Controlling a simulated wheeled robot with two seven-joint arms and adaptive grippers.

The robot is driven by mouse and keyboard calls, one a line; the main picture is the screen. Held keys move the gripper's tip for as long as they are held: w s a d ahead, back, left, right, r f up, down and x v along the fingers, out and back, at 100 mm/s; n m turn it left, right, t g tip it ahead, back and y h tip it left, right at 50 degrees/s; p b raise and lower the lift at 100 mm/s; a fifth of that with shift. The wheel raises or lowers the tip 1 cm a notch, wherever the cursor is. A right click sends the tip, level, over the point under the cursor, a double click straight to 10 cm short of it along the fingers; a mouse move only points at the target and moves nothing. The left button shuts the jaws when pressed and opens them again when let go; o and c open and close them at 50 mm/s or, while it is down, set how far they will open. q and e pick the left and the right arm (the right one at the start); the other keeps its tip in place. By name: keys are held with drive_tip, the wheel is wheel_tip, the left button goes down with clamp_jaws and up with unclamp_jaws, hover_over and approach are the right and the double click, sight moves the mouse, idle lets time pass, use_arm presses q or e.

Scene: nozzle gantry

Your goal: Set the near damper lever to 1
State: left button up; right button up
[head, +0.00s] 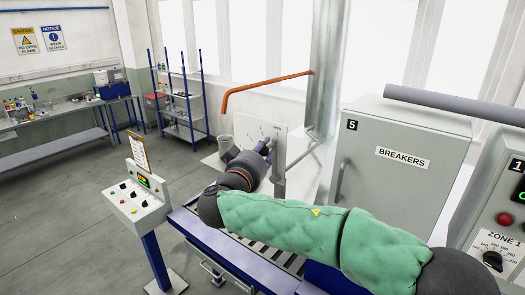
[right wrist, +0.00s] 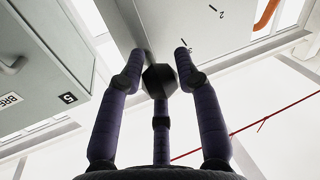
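The near damper's pale dial plate (head: 262,132) stands beside the thick grey duct, with small marks too fine to read in the head view. A grey lever bar (head: 279,170) shows in front of it. My right gripper (head: 267,148) is at the lever. In the right wrist view the lever's dark knob (right wrist: 159,80) sits between the fingers of my right gripper (right wrist: 159,52). The fingers stand apart around the knob; firm contact is not clear. The plate (right wrist: 205,30) with a few marks shows beyond. My left gripper is not in view.
A grey breaker cabinet (head: 405,160) stands close on the right, beyond my green-sleeved right arm. An orange pipe (head: 265,88) runs to the duct (head: 325,75). A control pedestal (head: 138,203) stands front left. A blue shelf rack (head: 182,100) is at the back. Open floor lies left.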

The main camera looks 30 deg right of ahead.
clamp_jaws()
drive_tip(key=shift+w, duration=0.1)
drive_tip(key=w+a+f+n+g+y, duration=0.1)
drive_tip(key=w+a+f+n+g, duration=0.2)
drive_tip(key=w+f+n, duration=0.3)
drive_tip(key=shift+w+a+f+n+g, duration=0.35)
drive_tip(key=shift+w+n, duration=1.15)
drive_tip(key=shift+n, duration=1)
drive_tip(key=shift+o, duration=2.4)
unclamp_jaws()
drive_tip(key=shift+o, duration=1.3)
drive_tip(key=shift+w+a+f, duration=0.1)
drive_tip(key=shift+f, duration=0.05)
